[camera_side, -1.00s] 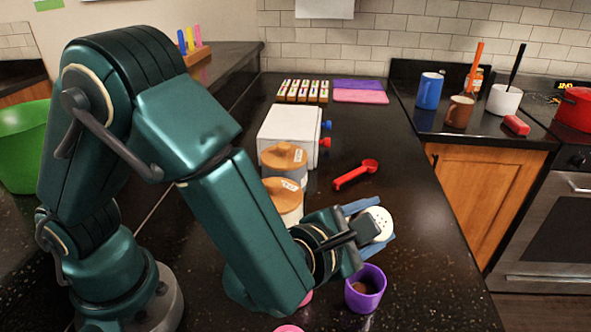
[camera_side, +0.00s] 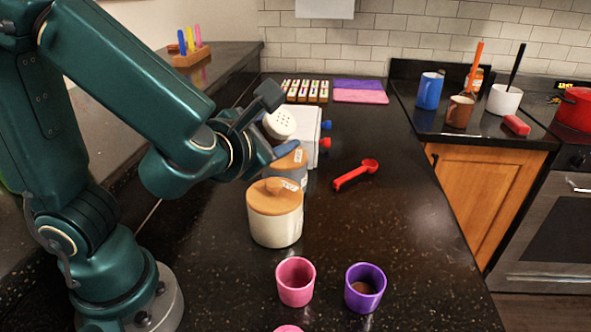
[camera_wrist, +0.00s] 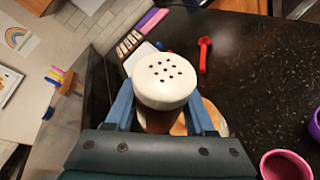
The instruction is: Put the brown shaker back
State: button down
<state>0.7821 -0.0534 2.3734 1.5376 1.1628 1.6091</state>
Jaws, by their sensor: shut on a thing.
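The shaker (camera_wrist: 165,82) shows a white cap with several dark holes in the wrist view, with a brown body below it. In the side view its white cap (camera_side: 280,124) shows, tilted, above the canisters and in front of the white box; its body is mostly hidden by my gripper. My gripper (camera_side: 274,138) is shut on the shaker, with a blue finger on each side of it in the wrist view (camera_wrist: 166,110). The shaker is held in the air.
A white canister (camera_side: 275,225) with a wooden lid stands below my gripper, with a grey-blue one (camera_side: 296,172) behind. A white box (camera_side: 309,137) is beyond. A pink cup (camera_side: 296,282), a purple cup (camera_side: 365,290) with brown contents and a red spoon (camera_side: 355,175) sit on the counter.

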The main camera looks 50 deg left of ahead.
jog(key=n+h, duration=0.4)
jog(key=n, duration=0.1)
send_over(352, 226)
notch_tip(352, 226, down, 10)
jog(key=shift+t, duration=0.3)
jog(key=shift+f, duration=4.75)
jog(key=shift+f, duration=0.15)
jog(key=shift+c, duration=1.3)
grip_release()
